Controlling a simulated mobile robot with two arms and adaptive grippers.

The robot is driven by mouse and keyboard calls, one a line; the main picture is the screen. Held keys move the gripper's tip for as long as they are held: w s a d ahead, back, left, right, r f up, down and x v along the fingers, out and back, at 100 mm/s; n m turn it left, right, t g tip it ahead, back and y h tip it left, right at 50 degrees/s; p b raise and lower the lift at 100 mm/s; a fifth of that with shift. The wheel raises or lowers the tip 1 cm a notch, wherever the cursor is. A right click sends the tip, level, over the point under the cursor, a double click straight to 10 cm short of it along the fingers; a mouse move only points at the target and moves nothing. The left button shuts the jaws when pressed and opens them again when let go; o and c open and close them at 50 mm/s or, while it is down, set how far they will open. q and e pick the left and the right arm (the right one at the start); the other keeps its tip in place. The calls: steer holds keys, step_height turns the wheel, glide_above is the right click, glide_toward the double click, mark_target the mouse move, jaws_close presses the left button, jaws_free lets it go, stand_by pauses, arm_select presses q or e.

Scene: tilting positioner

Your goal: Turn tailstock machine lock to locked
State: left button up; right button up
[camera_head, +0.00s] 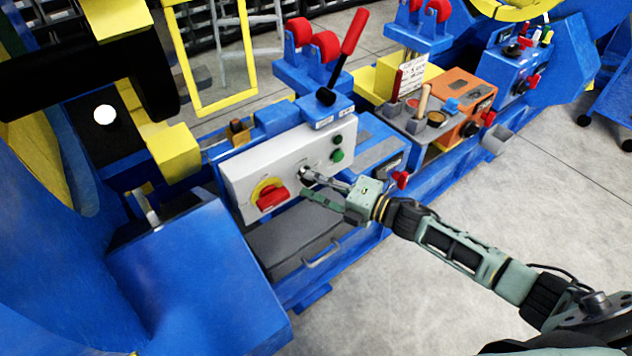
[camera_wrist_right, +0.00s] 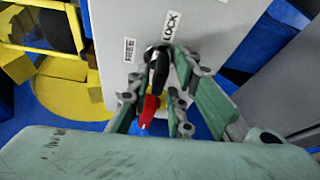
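The lever hangs downward in that picture. My right gripper (camera_wrist_right: 155,88) is at the panel, its fingers apart on either side of the lever; contact is unclear. In the head view the right gripper (camera_head: 306,184) largely hides the lever. My left gripper is not in view.
A red rotary switch on a yellow plate (camera_head: 270,196) is left of my right gripper on the panel. A red-handled lever (camera_head: 350,38) rises behind. A grey drawer (camera_head: 295,243) is below. Open floor (camera_head: 500,220) lies right.

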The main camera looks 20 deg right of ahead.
steer(key=shift+o, duration=0.6)
steer(key=v, duration=1.2)
